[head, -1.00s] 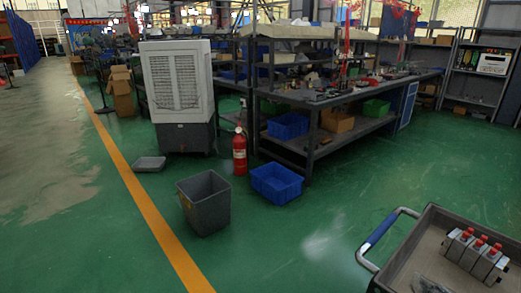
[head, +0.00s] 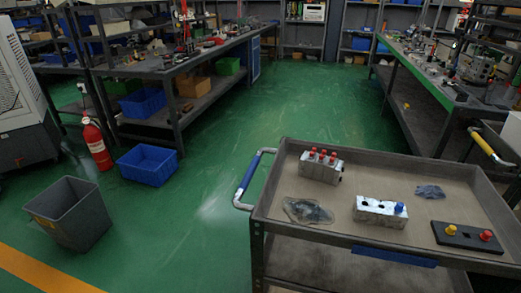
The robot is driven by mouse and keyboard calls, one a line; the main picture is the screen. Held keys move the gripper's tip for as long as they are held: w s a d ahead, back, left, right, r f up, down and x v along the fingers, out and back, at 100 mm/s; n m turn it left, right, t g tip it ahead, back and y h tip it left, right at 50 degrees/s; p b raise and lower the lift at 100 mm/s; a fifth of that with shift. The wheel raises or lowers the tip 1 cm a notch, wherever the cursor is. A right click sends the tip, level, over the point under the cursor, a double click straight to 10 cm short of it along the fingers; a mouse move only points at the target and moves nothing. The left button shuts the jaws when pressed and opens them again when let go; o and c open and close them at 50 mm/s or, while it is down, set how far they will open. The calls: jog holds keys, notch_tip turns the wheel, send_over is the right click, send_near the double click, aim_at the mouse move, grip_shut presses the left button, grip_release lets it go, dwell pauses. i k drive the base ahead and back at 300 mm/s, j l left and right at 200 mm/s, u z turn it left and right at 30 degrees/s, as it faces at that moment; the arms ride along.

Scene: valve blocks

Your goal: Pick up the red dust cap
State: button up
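A grey cart tray (head: 340,236) is at the lower right in the head view. A black plate (head: 468,238) lies at its near right corner, with a red cap (head: 486,235) at the plate's right end and a yellow cap (head: 450,229) at its left end. A silver valve block (head: 320,172) at the back left of the tray carries a row of red caps (head: 322,155) on top. A second silver block (head: 378,214) nearer the middle has a blue cap (head: 400,207) at its right end and dark holes beside it. My gripper is not in view.
A crumpled translucent bag (head: 308,211) and a smaller dark one (head: 430,191) lie in the tray. The cart has a blue-gripped handle (head: 248,178) on its left. A grey bin (head: 70,213), blue crate (head: 148,165) and fire extinguisher (head: 95,143) stand left. Green floor beyond is clear.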

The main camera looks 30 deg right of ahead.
aim_at(486, 236)
jog(key=z, duration=1.65)
